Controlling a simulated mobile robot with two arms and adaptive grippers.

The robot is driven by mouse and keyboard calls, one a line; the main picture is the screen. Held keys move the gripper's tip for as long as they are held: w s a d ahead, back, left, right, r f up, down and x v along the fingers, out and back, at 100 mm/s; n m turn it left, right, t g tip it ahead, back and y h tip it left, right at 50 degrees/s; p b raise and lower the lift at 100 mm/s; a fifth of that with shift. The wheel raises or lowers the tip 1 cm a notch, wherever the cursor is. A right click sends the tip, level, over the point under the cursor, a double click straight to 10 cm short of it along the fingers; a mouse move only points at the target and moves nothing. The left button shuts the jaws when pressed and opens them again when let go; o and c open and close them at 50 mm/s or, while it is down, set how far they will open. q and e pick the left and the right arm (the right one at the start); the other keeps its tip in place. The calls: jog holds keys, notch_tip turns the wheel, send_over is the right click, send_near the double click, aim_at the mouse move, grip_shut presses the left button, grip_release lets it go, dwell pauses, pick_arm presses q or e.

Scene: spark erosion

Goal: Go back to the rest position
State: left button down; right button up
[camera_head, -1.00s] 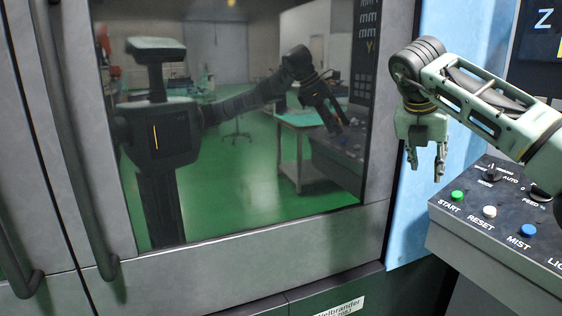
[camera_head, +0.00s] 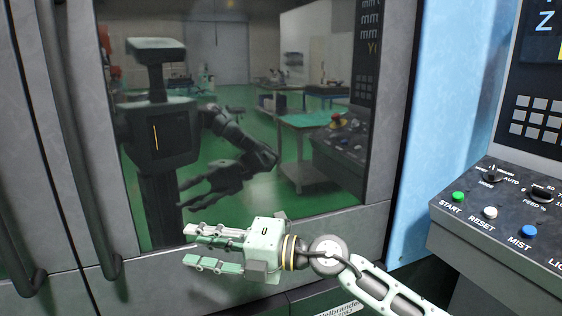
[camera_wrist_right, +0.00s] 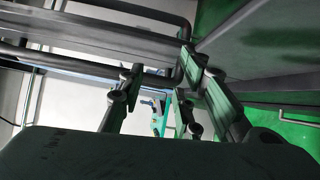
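My right gripper (camera_head: 190,246) is pale green and sits low in the middle of the head view, in front of the machine door. Its fingers point left and stand apart with nothing between them. In the right wrist view the fingers of this gripper (camera_wrist_right: 170,95) are also spread and empty. My right arm comes in from the lower right, below the control panel. My left gripper is not in view.
The grey machine door (camera_head: 215,270) has a window with my reflection and long dark handles (camera_head: 75,150) at left. The control panel (camera_head: 505,215) with START, RESET and MIST buttons stands at right. The space in front of it is clear.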

jog(key=w+d+m+t+h, duration=0.35)
jog(key=d+m+t, duration=0.85)
jog(key=m+t, duration=0.45)
jog(key=s+d+f+m+g+h, duration=0.2)
jog(key=s+d+f+m+h, duration=0.1)
jog(key=d+f+m+h, duration=0.45)
jog(key=s+d+f+m+g+h, duration=0.25)
jog(key=d+f+m+h, duration=0.3)
jog(key=d+f, duration=0.35)
jog(key=s+d+f+m+g+h, duration=0.1)
jog(key=s+d+f+m+g, duration=0.35)
jog(key=s+f, duration=0.75)
jog(key=s+d+f+g, duration=0.1)
jog(key=s+f+g, duration=0.2)
jog(key=s, duration=0.3)
jog(key=s+d+f+n+g, duration=0.1)
jog(key=s+f+g, duration=0.1)
jog(key=s, duration=0.3)
jog(key=s+d+f+g, duration=0.1)
jog(key=s+f+g, duration=0.2)
jog(key=s, duration=0.3)
notch_tip(320, 180, down, 26)
jog(key=s+f+g, duration=0.1)
jog(key=s, duration=0.1)
jog(key=s+d+f+g, duration=0.1)
jog(key=s+d+f, duration=0.1)
jog(key=s+f, duration=1.2)
jog(key=shift+s+d+p, duration=0.3)
jog(key=shift+s+p, duration=0.1)
jog(key=shift+s, duration=0.6)
